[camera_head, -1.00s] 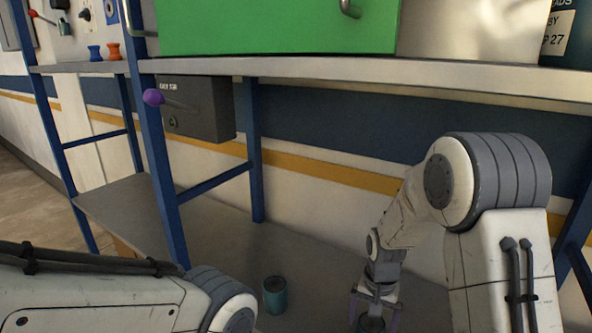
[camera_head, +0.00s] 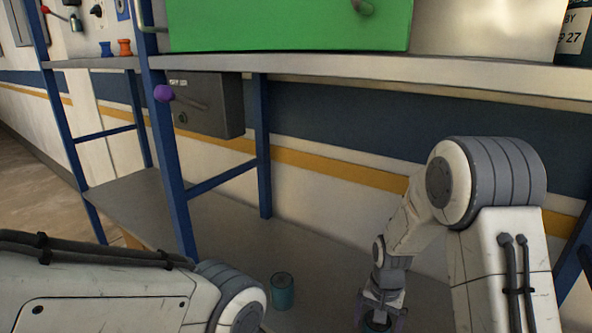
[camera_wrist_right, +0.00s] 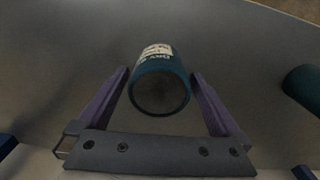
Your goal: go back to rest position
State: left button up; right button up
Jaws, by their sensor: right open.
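My right gripper (camera_head: 382,312) is low over the lower shelf, with its purple fingers open. In the right wrist view the open fingers (camera_wrist_right: 160,76) stand on either side of a teal can (camera_wrist_right: 162,72) with a pale label, with a gap visible beside it. In the head view the can's dark top (camera_head: 377,324) shows between the fingers, partly hidden. My left arm comes in at the lower left, but its gripper is out of view.
Another teal can (camera_head: 282,291) stands on the lower shelf (camera_head: 215,235), left of my right gripper. Blue posts (camera_head: 172,165) and the upper shelf (camera_head: 330,72) frame the space. A grey box (camera_head: 208,105) with a purple-knobbed lever (camera_head: 163,93) hangs below the upper shelf.

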jog(key=shift+f, duration=0.15)
jog(key=shift+s+f+p, duration=0.1)
jog(key=shift+f+p, duration=0.2)
jog(key=shift+f, duration=0.25)
jog(key=shift+f+p, duration=0.35)
jog(key=shift+f, duration=0.55)
notch_tip(320, 180, up, 12)
jog(key=b, duration=0.3)
jog(key=shift+f, duration=0.1)
notch_tip(320, 180, down, 13)
jog(key=shift+r+p, duration=0.15)
jog(key=shift+p, duration=1.05)
notch_tip(320, 180, up, 5)
jog(key=shift+f+b, duration=0.2)
jog(key=shift+b, duration=0.4)
jog(key=shift+s+d+r, duration=0.1)
jog(key=shift+d+r, duration=0.3)
jog(key=shift+d, duration=0.1)
jog(key=shift+s, duration=0.1)
